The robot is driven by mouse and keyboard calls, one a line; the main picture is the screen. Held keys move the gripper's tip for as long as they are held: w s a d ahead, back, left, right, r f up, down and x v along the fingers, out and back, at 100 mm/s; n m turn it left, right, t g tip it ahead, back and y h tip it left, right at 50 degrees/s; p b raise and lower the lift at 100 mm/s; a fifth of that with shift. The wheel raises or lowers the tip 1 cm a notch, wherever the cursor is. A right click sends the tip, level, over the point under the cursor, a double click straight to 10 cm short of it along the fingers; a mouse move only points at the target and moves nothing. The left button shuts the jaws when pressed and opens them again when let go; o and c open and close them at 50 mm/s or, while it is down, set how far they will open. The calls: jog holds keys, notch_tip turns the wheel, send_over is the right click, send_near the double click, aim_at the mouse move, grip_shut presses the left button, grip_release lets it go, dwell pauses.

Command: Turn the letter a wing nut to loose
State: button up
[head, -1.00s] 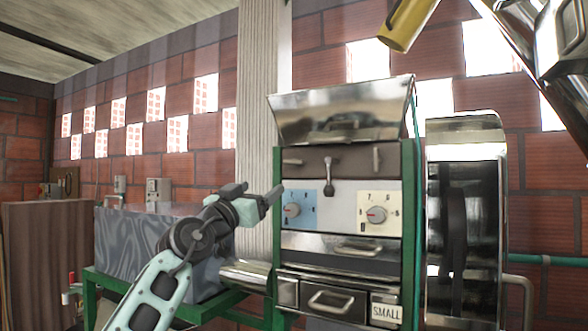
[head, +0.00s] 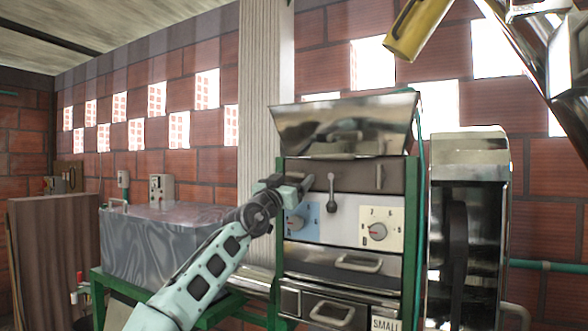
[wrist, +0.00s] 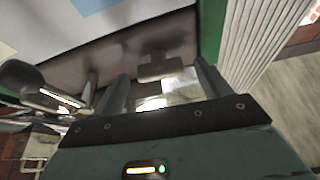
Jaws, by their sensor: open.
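A dark panel (head: 352,178) spans the machine below its tilted metal hopper. A grey wing nut (wrist: 161,68) shows in the wrist view between and just ahead of my fingers; contact is unclear. In the head view my gripper hides the panel's left side, where this nut sits. A second wing nut (head: 379,177) is on the panel's right side. I cannot read a letter beside either. My gripper (head: 303,184) is open at the panel's left; its two fingers (wrist: 160,85) show apart in the wrist view.
A black-knobbed lever (head: 332,195) hangs mid-panel, right of my gripper. A blue dial plate (head: 309,217) and white dial plate (head: 378,231) lie below. A ribbed pillar (head: 258,110) rises close on the left. A metal tank (head: 160,245) stands further left.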

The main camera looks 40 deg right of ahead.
jog(key=shift+x, duration=0.8)
jog(key=c, duration=1)
jog(key=shift+f+n+t+b, duration=0.15)
jog(key=shift+n+t+b, duration=0.2)
jog(key=shift+b, duration=0.3)
jog(key=shift+n, duration=0.25)
jog(key=o, duration=1)
